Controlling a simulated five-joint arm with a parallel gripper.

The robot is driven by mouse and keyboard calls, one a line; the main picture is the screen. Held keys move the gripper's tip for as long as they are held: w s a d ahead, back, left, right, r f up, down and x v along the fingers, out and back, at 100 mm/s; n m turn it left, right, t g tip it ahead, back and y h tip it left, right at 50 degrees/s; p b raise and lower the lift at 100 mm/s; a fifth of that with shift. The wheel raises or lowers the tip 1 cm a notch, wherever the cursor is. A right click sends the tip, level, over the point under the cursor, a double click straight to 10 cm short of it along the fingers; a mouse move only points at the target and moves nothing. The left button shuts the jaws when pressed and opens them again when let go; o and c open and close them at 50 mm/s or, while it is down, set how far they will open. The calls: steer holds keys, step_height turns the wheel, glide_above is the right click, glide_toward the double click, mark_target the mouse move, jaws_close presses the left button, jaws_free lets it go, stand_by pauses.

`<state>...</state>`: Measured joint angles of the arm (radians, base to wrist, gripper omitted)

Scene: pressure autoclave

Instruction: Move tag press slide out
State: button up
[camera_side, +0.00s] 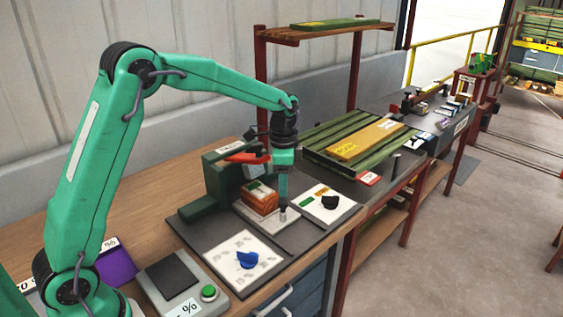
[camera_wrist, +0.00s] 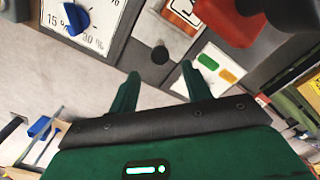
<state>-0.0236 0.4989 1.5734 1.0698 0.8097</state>
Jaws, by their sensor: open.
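The tag press (camera_side: 222,172) is a dark green block with a red lever (camera_side: 240,153), at the back of a dark mat. A light grey slide plate (camera_side: 285,225) reaches out from the press toward the front, with an orange-brown stack (camera_side: 258,198) on it. In the wrist view the slide (camera_wrist: 150,22) carries a small dark round knob (camera_wrist: 160,54) near its end, and part of an orange-bordered tag (camera_wrist: 187,9) shows beyond. My gripper (camera_wrist: 160,82) is open and empty, pointing down, with its fingertips just short of the knob in that view. Whether they touch the slide is unclear.
A white dial panel with a blue knob (camera_side: 246,260) lies to the front left. Green slats with a yellow board (camera_side: 365,140) lie further right. A scale-like box with a green button (camera_side: 208,293) is front left.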

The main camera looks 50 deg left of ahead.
mark_target(283, 201)
steer(key=shift+f, duration=2.85)
jaws_close()
